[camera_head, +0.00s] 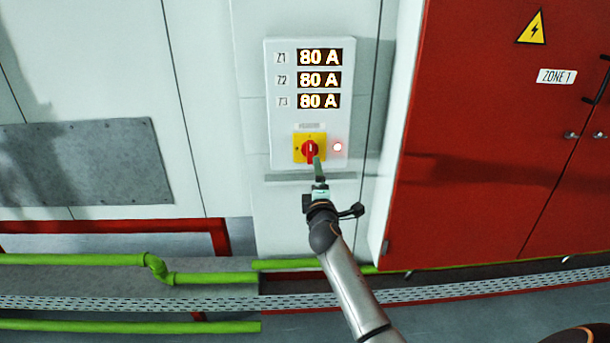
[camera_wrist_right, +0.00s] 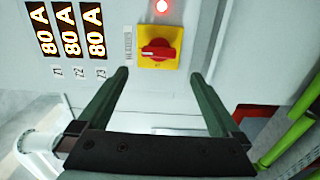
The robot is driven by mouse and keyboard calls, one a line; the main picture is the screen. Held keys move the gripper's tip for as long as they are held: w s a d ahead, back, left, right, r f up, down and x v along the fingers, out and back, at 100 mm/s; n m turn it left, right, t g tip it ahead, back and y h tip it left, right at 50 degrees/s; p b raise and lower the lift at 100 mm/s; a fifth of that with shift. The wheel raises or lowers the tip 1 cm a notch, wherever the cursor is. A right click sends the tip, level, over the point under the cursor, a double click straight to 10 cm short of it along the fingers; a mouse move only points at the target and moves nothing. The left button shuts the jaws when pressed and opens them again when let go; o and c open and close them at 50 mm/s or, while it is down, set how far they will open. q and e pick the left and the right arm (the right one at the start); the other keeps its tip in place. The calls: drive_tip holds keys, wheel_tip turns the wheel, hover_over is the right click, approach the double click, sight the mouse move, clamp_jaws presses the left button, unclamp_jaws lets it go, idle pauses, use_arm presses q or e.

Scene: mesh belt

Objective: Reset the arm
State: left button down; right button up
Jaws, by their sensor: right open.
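My right gripper (camera_head: 318,168) reaches up from the bottom of the head view, its tip just below the red rotary switch (camera_head: 309,151) on its yellow plate. In the right wrist view the gripper (camera_wrist_right: 160,76) is open, its two green fingers apart with nothing between them. The red knob (camera_wrist_right: 157,50) shows ahead, beyond the gap between the fingertips. My left gripper is not in view.
The white panel (camera_head: 272,120) carries three displays (camera_head: 319,79) reading 80 A and a lit red lamp (camera_head: 337,147). A red cabinet (camera_head: 470,130) labelled ZONE 1 stands close on the right. Green pipes (camera_head: 80,260) and a perforated tray (camera_head: 130,302) run below.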

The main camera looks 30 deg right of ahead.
drive_tip(key=s+a+f+m+g+y+p, duration=0.1)
drive_tip(key=s+a+f+y, duration=0.1)
drive_tip(key=s+a+f, duration=0.3)
drive_tip(key=s+a+f+m+y+p, duration=0.1)
drive_tip(key=s+a+f+y+p, duration=0.15)
drive_tip(key=f, duration=0.45)
drive_tip(key=s+a+f+m+g+y+p, duration=0.1)
drive_tip(key=s+a+f+m+y, duration=0.1)
drive_tip(key=s+a, duration=0.4)
drive_tip(key=s+a+f+m+g+y+p, duration=0.1)
drive_tip(key=s+a+f, duration=0.4)
drive_tip(key=s, duration=0.7)
drive_tip(key=s+a+f+m+g+y, duration=0.3)
drive_tip(key=s+a+m+y, duration=0.1)
drive_tip(key=s+a, duration=0.3)
drive_tip(key=shift+s+f+m+p, duration=0.3)
drive_tip(key=shift+s+m+p, duration=0.1)
drive_tip(key=shift+s, duration=0.5)
drive_tip(key=shift+a, duration=0.1)
